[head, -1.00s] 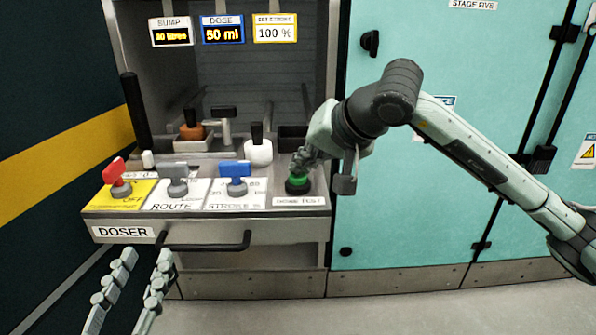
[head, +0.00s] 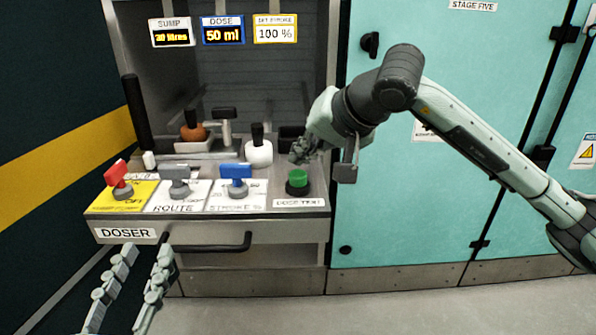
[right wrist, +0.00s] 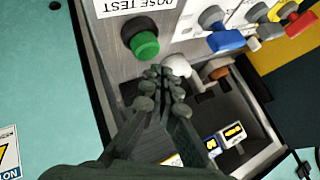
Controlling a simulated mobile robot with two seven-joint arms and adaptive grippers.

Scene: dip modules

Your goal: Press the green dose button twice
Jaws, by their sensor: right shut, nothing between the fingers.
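The green dose button (head: 298,178) sits in a black collar at the right end of the doser's front panel, above a label. It also shows in the right wrist view (right wrist: 145,45), standing clear of the fingers. My right gripper (head: 296,158) is shut and empty, just above and behind the button, with a gap between them. In the right wrist view its closed fingertips (right wrist: 157,76) are beside the button. My left gripper (head: 146,254) is open and empty, low in front of the doser. The dose display (head: 222,30) reads 50 ml.
Red (head: 116,174), grey (head: 178,175) and blue (head: 235,174) handles stand on the panel left of the button. A white bottle (head: 258,150) with a black top stands behind. A teal cabinet (head: 420,190) is at right.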

